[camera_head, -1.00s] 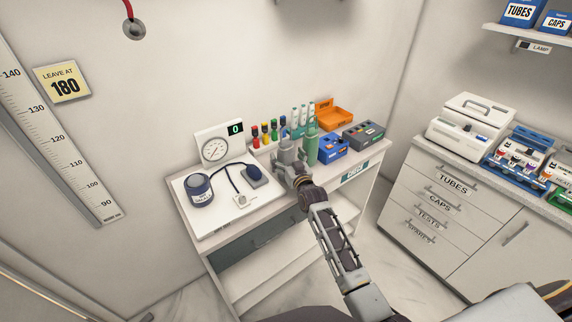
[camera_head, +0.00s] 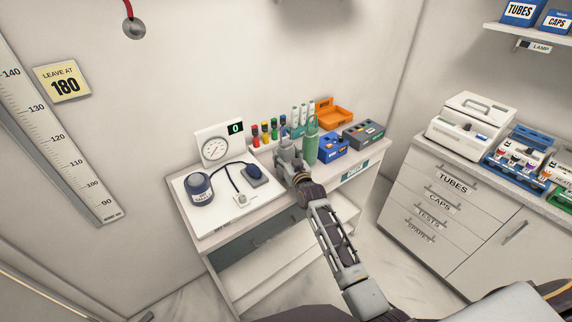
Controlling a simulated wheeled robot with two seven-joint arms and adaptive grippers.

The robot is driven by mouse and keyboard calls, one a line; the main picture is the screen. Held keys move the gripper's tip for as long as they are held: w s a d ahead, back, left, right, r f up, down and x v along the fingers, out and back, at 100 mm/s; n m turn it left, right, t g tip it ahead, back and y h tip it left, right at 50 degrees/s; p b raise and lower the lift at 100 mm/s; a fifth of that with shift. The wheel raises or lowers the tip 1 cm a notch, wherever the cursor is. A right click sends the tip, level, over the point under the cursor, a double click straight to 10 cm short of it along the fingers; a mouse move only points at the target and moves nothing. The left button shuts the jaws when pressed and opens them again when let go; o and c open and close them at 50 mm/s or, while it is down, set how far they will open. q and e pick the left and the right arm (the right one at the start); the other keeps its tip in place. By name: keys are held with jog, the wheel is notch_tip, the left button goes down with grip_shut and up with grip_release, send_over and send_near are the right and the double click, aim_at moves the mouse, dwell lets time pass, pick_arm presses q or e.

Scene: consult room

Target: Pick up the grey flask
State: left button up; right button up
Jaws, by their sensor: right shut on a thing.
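My right gripper (camera_head: 290,153) is over the middle of the white desk, its arm reaching up from the bottom of the head view. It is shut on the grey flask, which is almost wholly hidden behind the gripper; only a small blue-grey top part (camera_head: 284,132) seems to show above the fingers. I cannot tell whether the flask touches the desk. A green flask (camera_head: 311,142) with a loop top stands upright just right of the gripper. My left gripper is not in view.
A drawer cabinet (camera_head: 470,225) stands further right.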

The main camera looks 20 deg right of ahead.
aim_at(286, 141)
jog(key=c, duration=0.3)
jog(key=shift+r, duration=0.1)
jog(key=shift+r+b, duration=0.4)
jog(key=shift+r, duration=4.55)
